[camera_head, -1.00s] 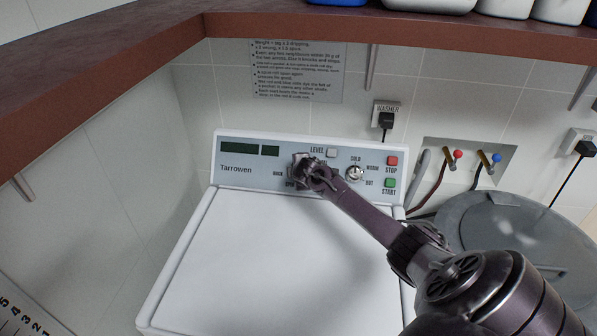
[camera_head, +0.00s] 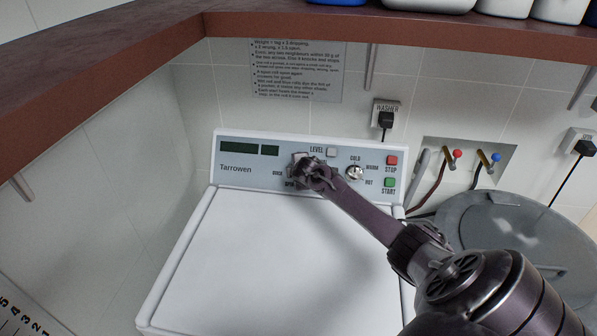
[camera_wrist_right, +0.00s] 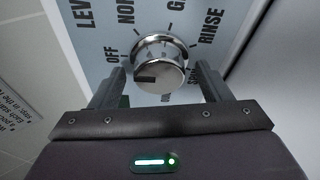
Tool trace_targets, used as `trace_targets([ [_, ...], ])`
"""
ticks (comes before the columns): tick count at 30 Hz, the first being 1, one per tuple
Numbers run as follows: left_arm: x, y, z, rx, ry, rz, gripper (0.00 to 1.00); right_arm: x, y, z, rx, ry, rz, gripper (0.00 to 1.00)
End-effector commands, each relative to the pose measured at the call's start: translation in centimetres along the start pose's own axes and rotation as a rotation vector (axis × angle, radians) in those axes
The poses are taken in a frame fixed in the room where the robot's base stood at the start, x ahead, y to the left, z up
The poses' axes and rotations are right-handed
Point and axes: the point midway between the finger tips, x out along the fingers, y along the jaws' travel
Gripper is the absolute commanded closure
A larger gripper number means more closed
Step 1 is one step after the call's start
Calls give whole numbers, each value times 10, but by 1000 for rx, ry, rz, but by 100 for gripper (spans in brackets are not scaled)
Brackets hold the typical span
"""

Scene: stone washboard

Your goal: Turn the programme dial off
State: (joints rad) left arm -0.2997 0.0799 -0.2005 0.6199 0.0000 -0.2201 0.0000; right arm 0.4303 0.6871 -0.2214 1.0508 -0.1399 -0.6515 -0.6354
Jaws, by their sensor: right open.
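The programme dial (camera_wrist_right: 160,62) is a round chrome knob on the washer's panel (camera_head: 262,178). My right gripper (camera_wrist_right: 158,88) is open, with one finger on each side of the dial; contact is not clear. In the head view my right gripper (camera_head: 306,172) covers most of the dial. My left gripper is not in view.
A smaller temperature knob (camera_head: 355,172), a red STOP button (camera_head: 392,160) and a green START button (camera_head: 390,183) sit right of the dial. The white lid (camera_head: 270,260) is clear. A brown shelf (camera_head: 300,27) overhangs. A grey bin (camera_head: 520,235) stands right.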

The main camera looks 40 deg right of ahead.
Motion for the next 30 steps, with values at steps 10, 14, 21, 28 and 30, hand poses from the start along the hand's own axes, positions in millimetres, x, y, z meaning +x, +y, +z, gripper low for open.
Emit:
trace_targets([
  [10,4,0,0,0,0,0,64,-35,-2,0,-3,1,0,29],
  [14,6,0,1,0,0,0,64,-53,-1,0,-4,0,1,29],
  [21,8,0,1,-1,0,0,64,-74,-1,0,-3,0,-1,29],
  [28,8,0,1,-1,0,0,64,-77,0,0,-1,0,-1,29],
  [30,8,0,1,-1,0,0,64,-77,0,0,-1,0,-1,29],
])
